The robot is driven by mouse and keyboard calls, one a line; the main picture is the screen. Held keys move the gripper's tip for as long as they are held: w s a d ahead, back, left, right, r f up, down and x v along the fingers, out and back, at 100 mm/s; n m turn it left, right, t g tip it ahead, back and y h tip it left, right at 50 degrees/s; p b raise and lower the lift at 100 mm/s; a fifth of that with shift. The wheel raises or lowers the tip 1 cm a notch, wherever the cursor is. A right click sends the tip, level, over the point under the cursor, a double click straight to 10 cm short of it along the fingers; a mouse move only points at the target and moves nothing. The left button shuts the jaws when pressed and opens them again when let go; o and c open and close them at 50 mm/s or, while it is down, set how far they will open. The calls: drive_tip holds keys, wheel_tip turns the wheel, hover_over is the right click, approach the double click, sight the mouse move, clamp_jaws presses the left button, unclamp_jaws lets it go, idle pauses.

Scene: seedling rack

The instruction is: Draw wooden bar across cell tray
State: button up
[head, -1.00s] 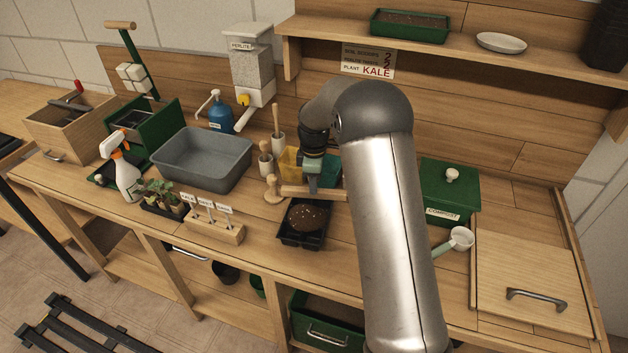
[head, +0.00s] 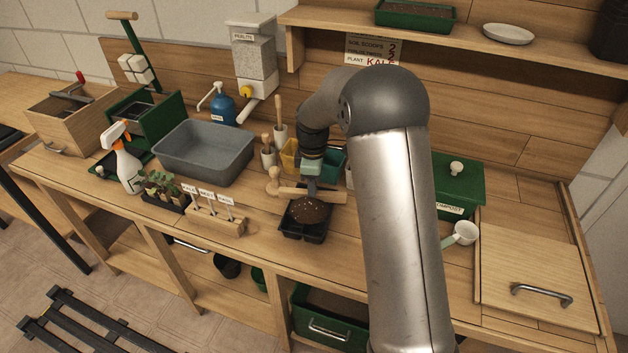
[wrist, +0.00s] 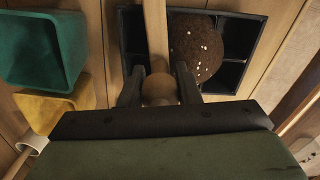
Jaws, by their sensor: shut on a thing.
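The black cell tray (head: 292,233) stands near the bench's front edge, with a dark mound of speckled soil (head: 309,210) heaped on it. The mound (wrist: 198,48) and tray (wrist: 250,77) also show in the wrist view. My gripper (head: 312,181) is above the back part of the tray and shut on the round wooden handle of the wooden bar (head: 329,195). In the wrist view, the bar (wrist: 156,35) crosses over the tray just left of the mound, and my gripper (wrist: 159,88) has a finger on each side of the handle. I cannot tell whether the bar touches the tray rim.
A teal bin (wrist: 38,48) and a yellow bin (wrist: 52,108) stand behind the tray. A label block (head: 215,219) and a grey tub (head: 204,152) are to the left, a white scoop (head: 463,234) and green compost box (head: 457,190) to the right. Bare bench lies between tray and scoop.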

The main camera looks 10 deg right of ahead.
sight(302, 229)
drive_tip(key=shift+s+a+f+b, duration=0.1)
drive_tip(key=shift+s+a+b, duration=0.15)
drive_tip(key=shift+s, duration=0.3)
drive_tip(key=shift+s+a+f+b, duration=0.15)
drive_tip(key=shift+s+a, duration=0.1)
drive_tip(key=shift+s, duration=0.3)
drive_tip(key=shift+s+r, duration=0.1)
drive_tip(key=shift+s+a, duration=0.15)
drive_tip(key=shift+s, duration=0.05)
drive_tip(key=shift+s+a+r, duration=0.1)
drive_tip(key=shift+s+a, duration=0.25)
drive_tip(key=shift+s, duration=0.25)
drive_tip(key=shift+s, duration=0.1)
drive_tip(key=shift+s+a+r+b, duration=0.1)
drive_tip(key=shift+s+a+b, duration=0.15)
drive_tip(key=shift+s, duration=0.15)
drive_tip(key=shift+s+a+r+b, duration=0.1)
drive_tip(key=shift+s+a+b, duration=0.1)
drive_tip(key=shift+s, duration=0.2)
drive_tip(key=shift+s, duration=0.1)
drive_tip(key=shift+s+a+f+b, duration=0.1)
drive_tip(key=shift+s+a+b, duration=0.15)
drive_tip(key=shift+s, duration=0.35)
drive_tip(key=shift+s+a+f+b, duration=0.2)
drive_tip(key=shift+s+a, duration=0.15)
drive_tip(key=shift+s, duration=0.3)
drive_tip(key=shift+s+a+f+b, duration=0.1)
drive_tip(key=shift+s+a+b, duration=0.15)
drive_tip(key=shift+s, duration=0.35)
